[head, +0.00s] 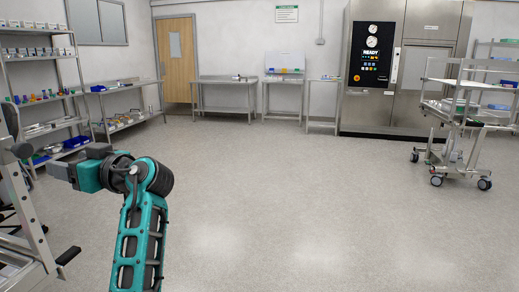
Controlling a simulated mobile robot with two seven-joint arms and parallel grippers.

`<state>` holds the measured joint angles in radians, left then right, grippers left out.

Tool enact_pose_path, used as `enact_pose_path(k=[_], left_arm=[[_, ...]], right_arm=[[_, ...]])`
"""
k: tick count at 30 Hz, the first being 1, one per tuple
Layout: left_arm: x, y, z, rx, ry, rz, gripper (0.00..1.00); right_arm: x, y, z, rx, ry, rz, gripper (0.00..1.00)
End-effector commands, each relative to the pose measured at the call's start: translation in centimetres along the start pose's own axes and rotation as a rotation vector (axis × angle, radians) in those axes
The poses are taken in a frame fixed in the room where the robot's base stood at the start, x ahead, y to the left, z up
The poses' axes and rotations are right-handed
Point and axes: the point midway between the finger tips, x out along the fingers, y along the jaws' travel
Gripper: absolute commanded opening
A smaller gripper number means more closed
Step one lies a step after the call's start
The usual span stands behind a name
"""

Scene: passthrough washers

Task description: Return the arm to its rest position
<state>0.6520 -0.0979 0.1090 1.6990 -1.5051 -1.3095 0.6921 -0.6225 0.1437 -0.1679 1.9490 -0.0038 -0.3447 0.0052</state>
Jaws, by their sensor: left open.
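My left arm (140,238) is teal and black and rises from the bottom left of the head view. It bends at a dark joint and points left. My left gripper (62,171) is at its end, at the left side, in front of the grey metal ladder-like frame. The gripper is open, and I see nothing held in it. Its fingertips are small and hard to make out. I cannot tell whether it touches the frame. My right gripper is not in view.
The grey metal frame (30,215) stands close at the left. Shelves (40,60) and steel tables (228,82) line the back. A steel washer (372,65) with a READY panel and a wheeled cart (460,125) are at the right. The middle floor is clear.

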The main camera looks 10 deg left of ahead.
Motion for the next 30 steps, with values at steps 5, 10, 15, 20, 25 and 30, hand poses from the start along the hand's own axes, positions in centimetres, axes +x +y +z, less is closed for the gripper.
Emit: enact_pose_path(k=[5,10,15,20,25,30], left_arm=[[-1.6,3.7,9.4,0.237,-0.014,0.309,0.61],[-5.9,5.2,19.6,0.422,-0.048,0.657,0.61],[-12.1,3.1,29.2,0.53,-0.115,0.987,0.61],[-18.8,-1.7,36.2,0.546,-0.21,1.262,0.61],[-24.3,-7.4,40.0,0.495,-0.315,1.449,0.61],[-26.9,-10.6,41.2,0.445,-0.377,1.523,0.61]], right_arm=[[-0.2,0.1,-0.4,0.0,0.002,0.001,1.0],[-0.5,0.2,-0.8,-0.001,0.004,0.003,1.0],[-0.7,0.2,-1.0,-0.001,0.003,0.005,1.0],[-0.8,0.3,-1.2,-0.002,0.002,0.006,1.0],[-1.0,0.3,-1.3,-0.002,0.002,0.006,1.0],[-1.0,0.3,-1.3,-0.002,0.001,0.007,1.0]])
